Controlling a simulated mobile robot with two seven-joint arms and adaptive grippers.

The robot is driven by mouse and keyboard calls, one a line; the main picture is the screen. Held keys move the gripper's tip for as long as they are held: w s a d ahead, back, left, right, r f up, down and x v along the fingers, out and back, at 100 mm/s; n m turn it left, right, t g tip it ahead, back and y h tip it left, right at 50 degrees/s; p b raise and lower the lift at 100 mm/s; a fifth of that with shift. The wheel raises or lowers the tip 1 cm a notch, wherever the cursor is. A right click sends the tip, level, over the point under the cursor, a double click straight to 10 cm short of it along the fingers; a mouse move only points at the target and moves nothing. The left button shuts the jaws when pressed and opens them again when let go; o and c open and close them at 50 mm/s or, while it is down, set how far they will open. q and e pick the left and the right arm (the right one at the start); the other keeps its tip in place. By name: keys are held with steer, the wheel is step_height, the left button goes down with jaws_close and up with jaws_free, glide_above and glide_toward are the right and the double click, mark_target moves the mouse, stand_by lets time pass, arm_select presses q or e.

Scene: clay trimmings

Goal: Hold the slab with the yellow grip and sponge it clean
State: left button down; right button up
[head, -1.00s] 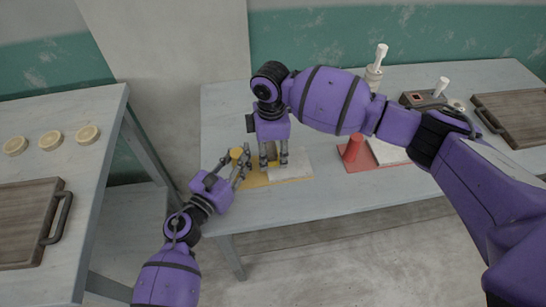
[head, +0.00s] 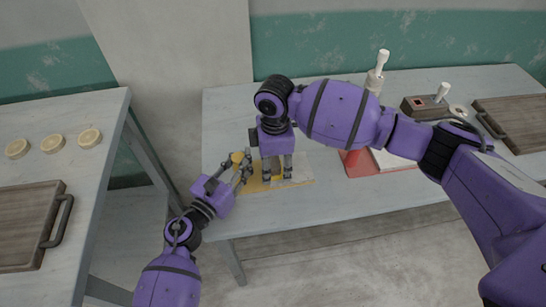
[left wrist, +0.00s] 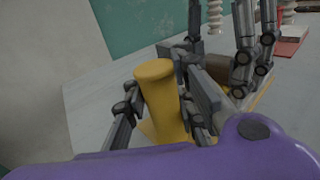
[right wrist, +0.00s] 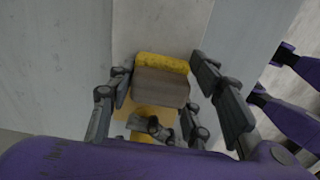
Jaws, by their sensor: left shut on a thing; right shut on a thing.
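The pale slab (head: 302,174) lies on the middle table, with a flat yellow plate (head: 256,186) at its left. The upright yellow grip (left wrist: 158,92) rises from that plate. My left gripper (head: 243,166) is shut around the grip, with a finger on either side; its top also shows in the head view (head: 236,157). My right gripper (head: 277,172) points down over the slab beside my left one. It is shut on the sponge (right wrist: 160,88), a brown block with a yellow strip along one edge.
The left table holds round pale discs (head: 52,144) and another board (head: 25,225).

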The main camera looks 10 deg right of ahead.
steer(key=shift+s, duration=0.55)
steer(key=shift+r, duration=4.1)
arm_select(q)
steer(key=c, duration=1.4)
jaws_free()
steer(key=v, duration=1.2)
